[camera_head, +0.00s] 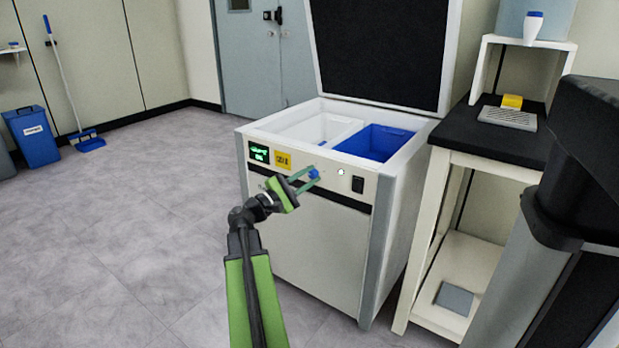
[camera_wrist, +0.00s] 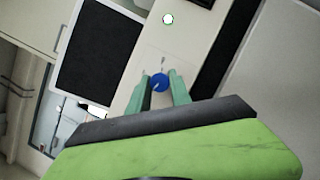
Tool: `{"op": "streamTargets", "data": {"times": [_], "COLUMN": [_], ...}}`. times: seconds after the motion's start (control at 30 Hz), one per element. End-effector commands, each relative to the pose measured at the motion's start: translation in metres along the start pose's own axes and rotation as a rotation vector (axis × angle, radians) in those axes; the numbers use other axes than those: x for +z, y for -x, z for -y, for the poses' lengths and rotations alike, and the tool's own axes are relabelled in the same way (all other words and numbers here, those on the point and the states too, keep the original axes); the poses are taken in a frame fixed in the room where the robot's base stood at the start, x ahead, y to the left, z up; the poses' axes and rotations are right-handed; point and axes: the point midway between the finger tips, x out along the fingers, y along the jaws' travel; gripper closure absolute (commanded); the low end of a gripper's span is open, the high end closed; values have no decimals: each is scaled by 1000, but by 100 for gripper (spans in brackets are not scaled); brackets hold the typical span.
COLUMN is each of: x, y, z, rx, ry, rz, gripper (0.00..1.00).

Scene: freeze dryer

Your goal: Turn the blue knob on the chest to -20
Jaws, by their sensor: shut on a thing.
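The white chest (camera_head: 310,235) stands open with its dark lid raised. The blue knob (camera_head: 313,173) is on the upper front panel, between the yellow label and the green light. My gripper (camera_head: 306,178) reaches the panel from the front left, its green fingers on either side of the knob. In the wrist view the blue knob (camera_wrist: 159,82) sits between the two fingertips (camera_wrist: 160,87), which are shut on it. A light pointer line shows on the knob in the wrist view, but the scale numbers are too small to read.
A green display (camera_head: 259,154), a yellow label (camera_head: 283,160) and a black switch (camera_head: 358,184) are on the same panel. A white bin and a blue bin (camera_head: 375,142) sit inside the chest. A bench (camera_head: 480,135) stands close on the right.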

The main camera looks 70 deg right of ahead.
Motion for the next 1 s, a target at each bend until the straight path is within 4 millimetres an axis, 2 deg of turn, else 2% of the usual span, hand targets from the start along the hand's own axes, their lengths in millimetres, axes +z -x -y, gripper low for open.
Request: {"op": "streamTargets", "data": {"times": [0.07, 0.1, 0.27, 0.53, 0.67, 0.77, 1.0], "x": [0, 0, 0, 0, -1, -1, -2], "y": [1, 1, 0, 0, 11, 32, 100], "z": [2, 2, 2, 1, 2, 3, 4], "rx": [-6, -6, -4, -2, -1, 0, 0], "ry": [-1, -1, -1, -1, -2, -2, -3], "rz": [1, 1, 1, 0, -1, -3, -4], "gripper": [100, 74, 53, 53, 53, 53, 53]}}
